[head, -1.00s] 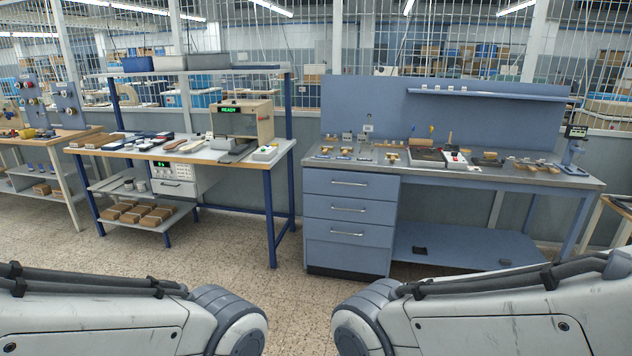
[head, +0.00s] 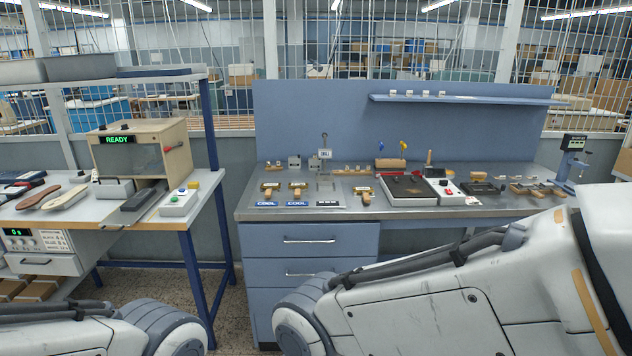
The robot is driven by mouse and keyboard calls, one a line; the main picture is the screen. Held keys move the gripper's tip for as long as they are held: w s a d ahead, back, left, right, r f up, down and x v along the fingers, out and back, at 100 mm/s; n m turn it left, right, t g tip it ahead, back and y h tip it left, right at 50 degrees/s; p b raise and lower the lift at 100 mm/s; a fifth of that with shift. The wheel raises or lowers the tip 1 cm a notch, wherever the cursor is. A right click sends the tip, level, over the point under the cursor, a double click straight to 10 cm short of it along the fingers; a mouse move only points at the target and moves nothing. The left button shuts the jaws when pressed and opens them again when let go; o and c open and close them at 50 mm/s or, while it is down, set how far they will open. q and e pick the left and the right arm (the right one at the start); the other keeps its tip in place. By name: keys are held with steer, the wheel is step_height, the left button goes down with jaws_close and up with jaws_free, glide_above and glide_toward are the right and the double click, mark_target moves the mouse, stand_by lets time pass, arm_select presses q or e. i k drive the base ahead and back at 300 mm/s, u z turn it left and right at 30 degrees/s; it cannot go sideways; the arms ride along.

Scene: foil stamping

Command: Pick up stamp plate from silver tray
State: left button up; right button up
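The blue workbench (head: 230,212) stands ahead with small tools on its grey top. Several small brass-coloured pieces with handles (head: 271,187) lie near its left front, above blue labels reading COOL (head: 268,204). A small grey metal piece (head: 325,184) lies beside them. I cannot tell which item is the stamp plate, nor make out a silver tray for sure; the pieces are too small. My two arms show at the bottom left and bottom right, but both grippers are out of view.
A black flat pad (head: 409,190) and a white box with a red button (head: 446,192) sit mid-bench. On the left bench are a machine reading READY (head: 140,155) and a button box (head: 178,203). A wall shelf (head: 465,98) hangs above.

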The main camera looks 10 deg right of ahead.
mark_target(365, 191)
steer(key=z, duration=0.25)
steer(key=i, duration=1.8)
steer(key=z, duration=0.25)
